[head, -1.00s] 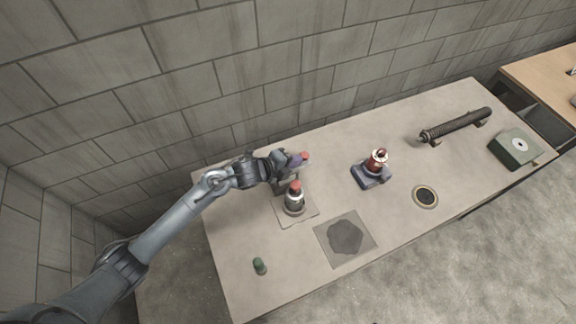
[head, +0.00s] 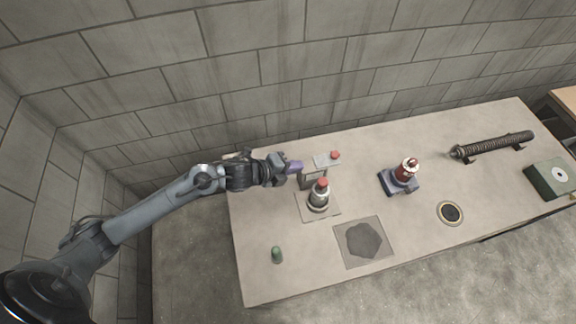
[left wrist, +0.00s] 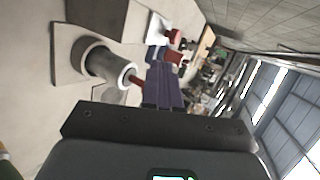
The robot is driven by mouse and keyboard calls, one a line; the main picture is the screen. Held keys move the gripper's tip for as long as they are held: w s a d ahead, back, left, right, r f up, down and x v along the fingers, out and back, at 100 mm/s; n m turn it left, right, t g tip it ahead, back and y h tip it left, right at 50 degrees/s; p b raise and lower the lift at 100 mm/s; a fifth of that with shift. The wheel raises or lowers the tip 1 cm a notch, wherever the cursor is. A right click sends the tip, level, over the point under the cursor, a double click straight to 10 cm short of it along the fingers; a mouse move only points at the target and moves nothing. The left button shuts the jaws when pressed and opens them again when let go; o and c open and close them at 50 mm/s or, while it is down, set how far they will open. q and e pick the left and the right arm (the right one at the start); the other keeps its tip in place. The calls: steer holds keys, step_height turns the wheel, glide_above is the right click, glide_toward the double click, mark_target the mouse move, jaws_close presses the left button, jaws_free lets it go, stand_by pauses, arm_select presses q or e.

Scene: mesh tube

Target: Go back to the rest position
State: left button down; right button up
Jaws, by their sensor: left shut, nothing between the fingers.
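My left gripper (head: 296,167) is shut and empty, with its purple fingers together. It hovers just left of a grey stand with a red button (head: 328,160), near the back left of the table. In the left wrist view the closed purple fingers (left wrist: 165,85) reach out with nothing between them. A silver cylinder with a red top (head: 319,197) stands upright on a pale square plate in front of the stand. The dark ribbed mesh tube (head: 494,144) lies on supports at the back right. My right gripper is in neither view.
A red-and-white device (head: 405,171) stands on a blue-grey base at mid-table. A flat plate with a dark patch (head: 363,242), a small green cylinder (head: 277,254), a gold-rimmed disc (head: 450,213) and a green box (head: 553,179) also stand or lie on the table. A block wall (head: 230,60) rises behind.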

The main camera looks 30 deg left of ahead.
arm_select(q)
steer(key=s+d+f+n, duration=0.2)
steer(key=s+d+n, duration=0.15)
steer(key=s, duration=0.35)
steer(key=s+d+f+n, duration=0.2)
steer(key=s+d+n, duration=0.15)
steer(key=s, duration=0.35)
steer(key=s+a+n+g+y, duration=0.5)
steer(key=s+a+n+g, duration=0.2)
steer(key=s+n, duration=0.65)
step_height(320, 180, up, 23)
steer(key=w+n+p, duration=0.1)
steer(key=w+p, duration=0.1)
steer(key=p, duration=1.9)
steer(key=shift+d+f+p, duration=0.2)
steer(key=shift+p, duration=0.15)
